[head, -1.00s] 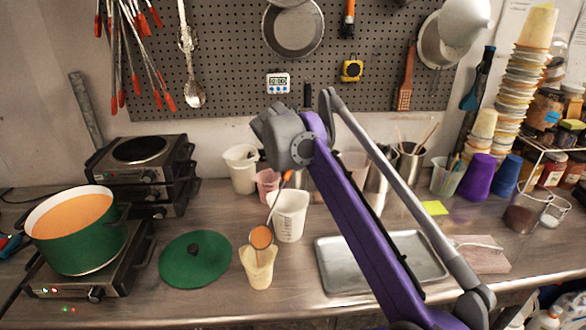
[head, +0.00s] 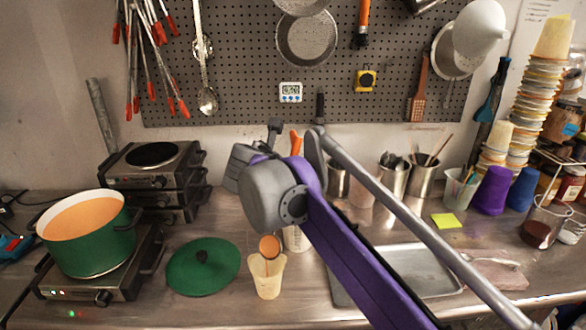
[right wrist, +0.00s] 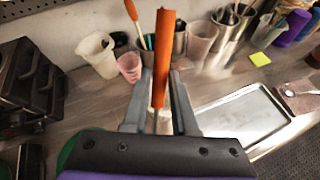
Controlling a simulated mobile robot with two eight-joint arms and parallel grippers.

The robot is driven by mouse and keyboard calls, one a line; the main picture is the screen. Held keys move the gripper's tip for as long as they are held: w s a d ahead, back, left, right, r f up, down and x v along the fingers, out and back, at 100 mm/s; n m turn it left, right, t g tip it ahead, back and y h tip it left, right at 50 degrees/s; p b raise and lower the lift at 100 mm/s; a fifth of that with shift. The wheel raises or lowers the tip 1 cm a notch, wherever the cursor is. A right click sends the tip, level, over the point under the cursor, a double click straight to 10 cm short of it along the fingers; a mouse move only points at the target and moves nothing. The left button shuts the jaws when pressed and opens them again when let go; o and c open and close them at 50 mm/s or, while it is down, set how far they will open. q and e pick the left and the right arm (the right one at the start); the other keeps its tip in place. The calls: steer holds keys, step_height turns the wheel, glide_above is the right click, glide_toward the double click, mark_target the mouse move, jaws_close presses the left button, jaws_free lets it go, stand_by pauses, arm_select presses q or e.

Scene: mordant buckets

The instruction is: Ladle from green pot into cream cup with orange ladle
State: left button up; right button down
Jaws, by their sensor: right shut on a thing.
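The green pot (head: 92,248) with orange liquid (head: 82,216) stands on a burner at the left in the head view. The cream cup (head: 267,281) stands upright on the counter. My right gripper (right wrist: 163,98) is shut on the orange handle (right wrist: 163,50) of the ladle, which also rises behind my wrist in the head view (head: 296,143). The ladle's bowl (head: 269,246) is at the cup's mouth and looks tilted, with orange inside. Whether liquid is flowing, and the cup's fill, cannot be told. My wrist hides the ladle's stem. My left gripper is out of view.
A green lid (head: 203,266) lies left of the cup. A white jug (head: 297,238) stands close behind it, mostly hidden by my arm. A metal tray (head: 425,262) lies to the right. Stacked burners (head: 152,180) stand behind the pot.

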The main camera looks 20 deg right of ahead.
steer(key=s+a+r+t+h+b, duration=0.1)
steer(key=s+a+t+h, duration=0.1)
steer(key=s+a+t, duration=0.1)
steer(key=shift+s+a+r+n+h, duration=0.35)
steer(key=shift+s+a, duration=0.55)
steer(key=shift+a, duration=0.35)
steer(key=shift+r, duration=0.15)
stand_by(0.6)
step_height(320, 180, up, 5)
steer(key=p, duration=0.3)
steer(key=shift+p, duration=0.4)
stand_by(0.5)
